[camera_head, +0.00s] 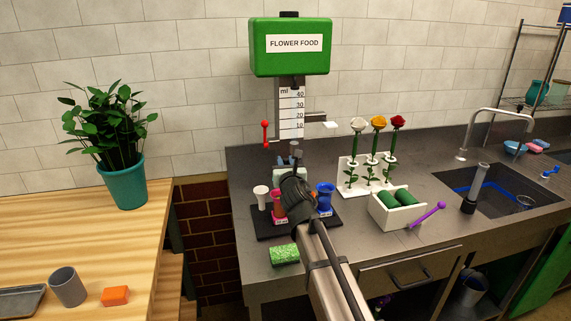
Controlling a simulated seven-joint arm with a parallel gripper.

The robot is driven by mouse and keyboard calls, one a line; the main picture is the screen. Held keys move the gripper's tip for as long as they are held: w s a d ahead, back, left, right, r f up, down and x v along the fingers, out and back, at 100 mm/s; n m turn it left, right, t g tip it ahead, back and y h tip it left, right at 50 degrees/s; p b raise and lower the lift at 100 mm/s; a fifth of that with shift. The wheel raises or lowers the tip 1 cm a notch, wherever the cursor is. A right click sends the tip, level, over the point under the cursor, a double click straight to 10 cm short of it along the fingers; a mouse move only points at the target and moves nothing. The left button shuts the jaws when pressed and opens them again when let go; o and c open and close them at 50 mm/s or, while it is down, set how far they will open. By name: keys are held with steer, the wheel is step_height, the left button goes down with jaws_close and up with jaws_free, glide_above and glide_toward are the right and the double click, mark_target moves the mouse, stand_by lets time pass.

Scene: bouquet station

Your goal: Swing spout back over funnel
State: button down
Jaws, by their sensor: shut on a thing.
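The green flower food dispenser (290,60) is on the wall, with a ml scale (291,112) below it. A short dark grey spout (296,147) shows low under the scale. My gripper (294,160) is just below the scale, seen from behind and largely covered by my own wrist. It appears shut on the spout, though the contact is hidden. I cannot make out the funnel clearly. A pale piece (290,173) shows just behind my wrist, but I cannot tell what it is.
A red-knobbed lever (265,132) is left of the scale; a grey arm with a white tip (331,124) is right. Cups stand on a dark mat (262,228) around my wrist. A flower rack (345,180), white box (397,214) and sink (490,190) lie right.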

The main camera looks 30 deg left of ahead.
steer(key=shift+a+m+t+h, duration=0.7)
steer(key=shift+a+m+h, duration=0.1)
steer(key=shift+h, duration=0.3)
steer(key=shift+w+a+m+t+h, duration=0.25)
steer(key=shift+a+m+t+h, duration=0.3)
steer(key=shift+a+m+h, duration=0.6)
steer(key=shift+w+a+m+t+h, duration=0.25)
steer(key=shift+a+m+t+h, duration=0.35)
steer(key=shift+a+h, duration=0.6)
steer(key=shift+d+h, duration=0.2)
steer(key=shift+h, duration=0.05)
steer(key=c, duration=1.1)
jaws_free()
steer(key=v, duration=1.3)
steer(key=shift+s+d+r, duration=0.1)
steer(key=shift+s, duration=0.25)
